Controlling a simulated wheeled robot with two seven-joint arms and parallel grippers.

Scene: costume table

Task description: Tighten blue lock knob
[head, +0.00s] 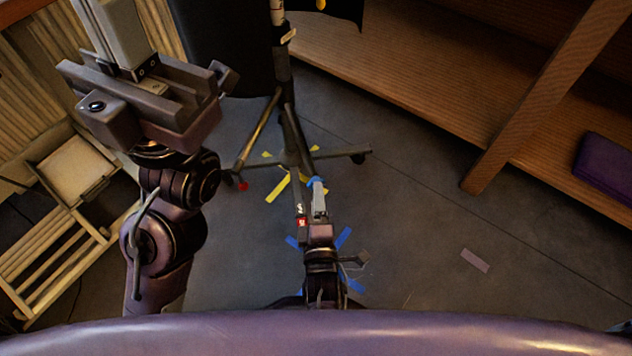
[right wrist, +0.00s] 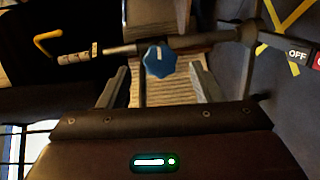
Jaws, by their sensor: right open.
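The blue lock knob (right wrist: 159,59) shows in the right wrist view, lobed with a pale mark, on a dark rod. It is just beyond and between the fingertips of my right gripper (right wrist: 160,85), which is open, with a gap on either side of it. In the head view my right gripper (head: 319,200) is low at the centre, by the stand's column, with a bit of blue (head: 314,182) at its tip. My left gripper (head: 145,90) is large at the upper left, away from the knob; its jaw gap is not clear.
A dark stand (head: 293,140) rises from spread legs, with yellow and blue tape on the grey floor around it. A wooden shelf (head: 420,85) lies along the upper right, with a purple box (head: 605,165). A slatted wooden rack (head: 50,255) is at left.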

